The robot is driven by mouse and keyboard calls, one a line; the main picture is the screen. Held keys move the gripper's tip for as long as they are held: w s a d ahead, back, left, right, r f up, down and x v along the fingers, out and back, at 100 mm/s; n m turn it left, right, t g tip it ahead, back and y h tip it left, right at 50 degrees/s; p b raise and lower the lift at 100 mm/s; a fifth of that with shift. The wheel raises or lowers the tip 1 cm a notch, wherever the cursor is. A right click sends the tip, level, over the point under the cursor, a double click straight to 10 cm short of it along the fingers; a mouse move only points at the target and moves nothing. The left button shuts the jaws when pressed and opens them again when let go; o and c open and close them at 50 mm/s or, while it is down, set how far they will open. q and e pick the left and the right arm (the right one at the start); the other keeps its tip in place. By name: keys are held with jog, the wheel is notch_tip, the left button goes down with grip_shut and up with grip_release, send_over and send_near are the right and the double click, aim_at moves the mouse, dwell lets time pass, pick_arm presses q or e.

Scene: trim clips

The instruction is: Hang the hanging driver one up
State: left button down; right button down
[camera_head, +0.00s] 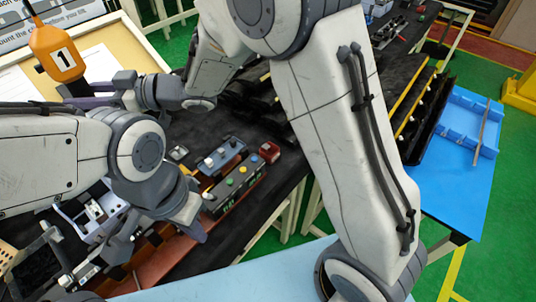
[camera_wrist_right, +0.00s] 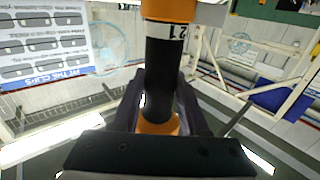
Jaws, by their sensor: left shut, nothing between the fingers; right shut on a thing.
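The hanging driver one is an orange tool (camera_head: 57,52) with a white label "1" and a black handle. It is upright at the upper left of the head view, with a dark cord rising from its top. My right gripper (camera_head: 88,88) is shut around its handle. In the right wrist view the black handle (camera_wrist_right: 160,75) stands between the fingers, with orange parts above and below. My left gripper (camera_head: 200,234) is shut and empty, low over the dark bench, left of a box with coloured buttons. What the driver hangs from is out of view.
The button box (camera_head: 236,187) and a small red block (camera_head: 269,152) lie on the dark bench (camera_head: 285,178). A blue table (camera_head: 470,185) with a blue tray stands at the right. A board (camera_head: 115,45) is behind the driver. My arms cross over the bench.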

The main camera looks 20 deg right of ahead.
jog(key=shift+r, duration=0.75)
pick_arm(q)
jog(key=shift+r, duration=0.55)
pick_arm(e)
jog(key=shift+d, duration=0.1)
jog(key=shift+c, duration=1.8)
grip_release()
jog(key=shift+o, duration=0.7)
jog(key=shift+f, duration=0.15)
jog(key=shift+o, duration=1.1)
